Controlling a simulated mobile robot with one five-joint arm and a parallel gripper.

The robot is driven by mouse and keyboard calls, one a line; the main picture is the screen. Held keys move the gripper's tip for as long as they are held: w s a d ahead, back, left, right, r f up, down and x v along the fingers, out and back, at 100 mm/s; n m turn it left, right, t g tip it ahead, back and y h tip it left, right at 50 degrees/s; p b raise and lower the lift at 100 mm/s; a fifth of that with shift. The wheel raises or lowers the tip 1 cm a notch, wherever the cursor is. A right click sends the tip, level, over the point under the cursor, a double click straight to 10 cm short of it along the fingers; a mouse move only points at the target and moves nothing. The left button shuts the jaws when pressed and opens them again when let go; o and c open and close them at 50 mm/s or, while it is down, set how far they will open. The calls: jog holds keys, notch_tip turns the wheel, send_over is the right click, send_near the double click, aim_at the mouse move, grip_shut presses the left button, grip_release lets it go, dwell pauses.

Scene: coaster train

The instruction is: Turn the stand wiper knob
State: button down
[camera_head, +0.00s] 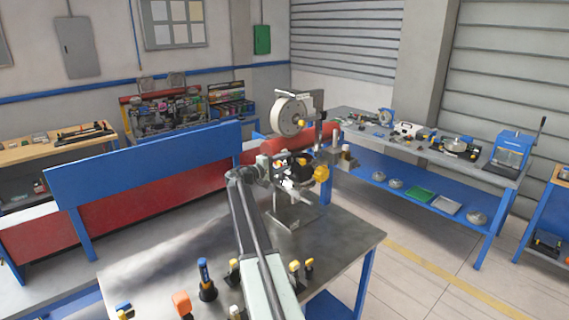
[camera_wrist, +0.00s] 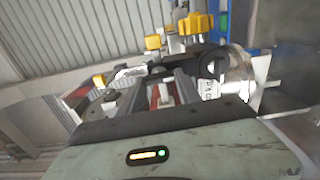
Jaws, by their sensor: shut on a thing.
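The stand (camera_head: 318,112) rises from the grey table and carries a white reel (camera_head: 289,116) near its top. A yellow knob (camera_head: 321,173) sticks out low on its right side, and a smaller yellow knob (camera_head: 302,124) sits by the reel. My gripper (camera_head: 290,178) is at the lower part of the stand, just left of the low yellow knob. In the wrist view, my gripper (camera_wrist: 172,85) is shut on a dark part of the stand. Yellow knobs (camera_wrist: 195,23) show beyond the fingers. I cannot tell which one is the wiper knob.
The grey table (camera_head: 345,243) has several upright tools near its front, including a blue-handled one (camera_head: 205,280) and an orange one (camera_head: 182,304). A blue panel (camera_head: 150,175) stands behind at left. A workbench (camera_head: 470,175) is at right, with open floor between.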

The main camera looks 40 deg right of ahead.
jog(key=c, duration=0.8)
grip_release()
jog(key=shift+c, duration=0.2)
jog(key=shift+a, duration=0.15)
jog(key=a, duration=0.7)
jog(key=shift+w+a, duration=0.3)
jog(key=shift+w, duration=0.05)
